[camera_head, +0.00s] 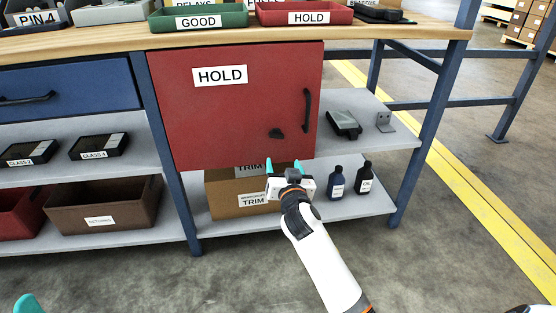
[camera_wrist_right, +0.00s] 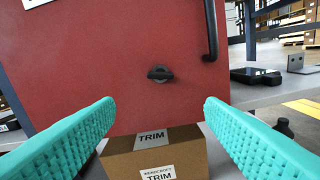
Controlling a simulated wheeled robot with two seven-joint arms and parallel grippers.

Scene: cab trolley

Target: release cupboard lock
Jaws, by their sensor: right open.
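The red cupboard door (camera_head: 215,120) with a HOLD label is shut under the workbench. Its small black lock knob (camera_head: 276,133) sits low on the door, left of and below the black vertical handle (camera_head: 307,111). In the right wrist view the lock knob (camera_wrist_right: 160,74) is ahead, between and beyond the teal fingers. My right gripper (camera_head: 284,165) is open and empty, just below the door's bottom edge in the head view, apart from the knob. Of my left gripper only a teal tip (camera_head: 28,304) shows at the bottom left.
A blue drawer (camera_head: 70,88) is left of the door. A table leg (camera_head: 425,125) stands on the right. Floor in front is clear.

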